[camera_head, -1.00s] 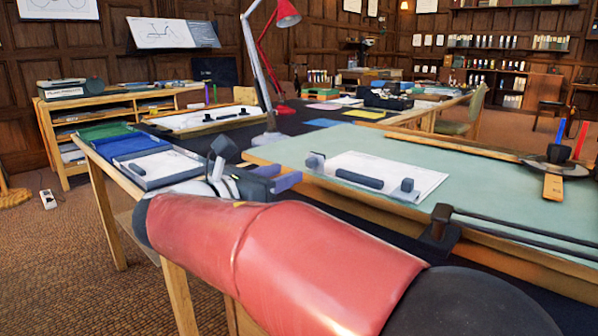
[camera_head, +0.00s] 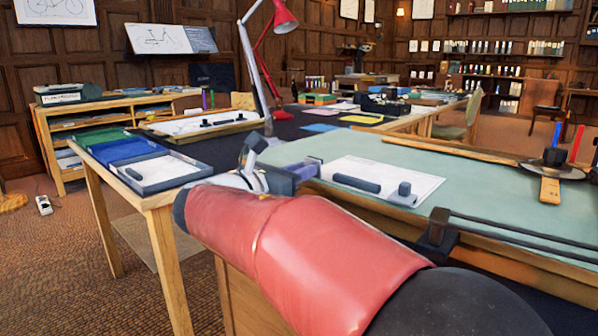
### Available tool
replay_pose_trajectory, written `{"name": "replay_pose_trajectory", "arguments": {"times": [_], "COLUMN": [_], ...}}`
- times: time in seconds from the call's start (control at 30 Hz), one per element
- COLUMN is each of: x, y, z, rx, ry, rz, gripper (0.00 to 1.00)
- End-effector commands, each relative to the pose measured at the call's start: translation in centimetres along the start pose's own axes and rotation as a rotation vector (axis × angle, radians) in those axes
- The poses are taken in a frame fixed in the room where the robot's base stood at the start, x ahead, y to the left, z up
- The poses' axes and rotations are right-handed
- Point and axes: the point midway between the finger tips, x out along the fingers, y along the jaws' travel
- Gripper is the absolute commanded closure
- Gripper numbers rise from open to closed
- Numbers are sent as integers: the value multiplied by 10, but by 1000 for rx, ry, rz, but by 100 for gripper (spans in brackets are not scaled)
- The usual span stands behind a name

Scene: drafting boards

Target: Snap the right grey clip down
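The white sheet (camera_head: 395,177) lies on the near pale-green drafting board (camera_head: 480,185). A long dark grey bar (camera_head: 357,183) lies along its front part. The right grey clip (camera_head: 403,194) sits at the sheet's right front corner, with a block standing up on it. The left clip is not visible; my gripper is in front of that area. My gripper (camera_head: 308,168), with purple-grey fingers, is at the sheet's left edge, left of the right clip and apart from it. The view does not show clearly whether the fingers are apart.
A red lamp (camera_head: 285,20) stands behind my gripper. A grey tray (camera_head: 165,178) and blue and green trays lie to the left. A dark rail bracket (camera_head: 438,230) is at the board's front edge. A wooden straightedge (camera_head: 450,156) crosses behind the sheet. The board's middle is clear.

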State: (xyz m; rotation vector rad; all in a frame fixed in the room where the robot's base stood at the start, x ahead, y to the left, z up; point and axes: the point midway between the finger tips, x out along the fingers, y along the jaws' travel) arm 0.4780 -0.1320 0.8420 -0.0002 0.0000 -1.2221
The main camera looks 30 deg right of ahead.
Motion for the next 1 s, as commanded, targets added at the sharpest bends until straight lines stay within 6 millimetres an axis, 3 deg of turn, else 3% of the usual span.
{"name": "replay_pose_trajectory", "arguments": {"times": [0.47,1.0], "x": [2,16], "y": [0,0], "z": [11,24], "rx": [0,5], "ry": [77,528], "rz": [0,-2], "gripper": [100,100]}}
